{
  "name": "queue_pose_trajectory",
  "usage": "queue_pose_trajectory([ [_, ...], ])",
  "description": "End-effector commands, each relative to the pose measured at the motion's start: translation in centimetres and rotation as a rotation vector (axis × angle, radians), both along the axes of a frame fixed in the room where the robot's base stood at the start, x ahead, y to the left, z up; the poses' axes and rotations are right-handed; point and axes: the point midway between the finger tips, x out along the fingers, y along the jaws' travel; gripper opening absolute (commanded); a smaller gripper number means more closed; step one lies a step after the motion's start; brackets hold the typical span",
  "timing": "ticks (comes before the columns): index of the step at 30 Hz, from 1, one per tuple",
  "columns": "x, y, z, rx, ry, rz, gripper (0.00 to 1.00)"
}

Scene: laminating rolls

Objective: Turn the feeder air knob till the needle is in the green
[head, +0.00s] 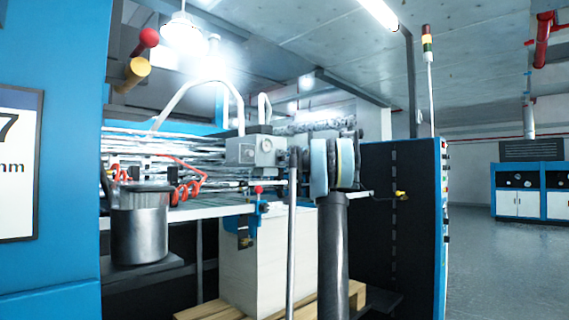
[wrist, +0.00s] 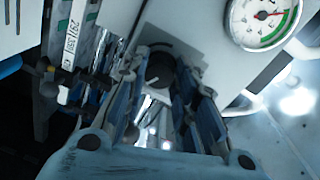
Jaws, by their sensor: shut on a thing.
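The feeder air knob (wrist: 160,70) is a dark round knob on a grey plate, seen in the wrist view between my fingertips. My gripper (wrist: 163,84) is shut on it, with a blue-edged finger on each side. The fingers partly hide the knob. The pressure gauge (wrist: 264,18) is at the top right, with a white face and a green band along its right and lower edge. In the head view the gauge (head: 267,145) is small on a grey box, and my wrist hides the knob.
The grey control box (head: 240,151) sits at the machine's edge above a pale paper stack (head: 262,260) on a wooden pallet. A metal pot (head: 140,225) stands on a shelf at left. A dark cabinet (head: 390,220) stands behind my arm. Floor at right is clear.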

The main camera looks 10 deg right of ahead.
Motion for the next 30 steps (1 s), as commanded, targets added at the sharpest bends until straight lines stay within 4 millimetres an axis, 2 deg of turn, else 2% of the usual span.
queue_pose_trajectory([
  [12,0.11,-0.36,-0.17,0.158,0.117,-0.006,0.02],
  [29,0.10,-0.40,-0.25,0.182,0.135,-0.006,0.02],
  [30,0.10,-0.40,-0.25,0.181,0.136,-0.006,0.30],
])
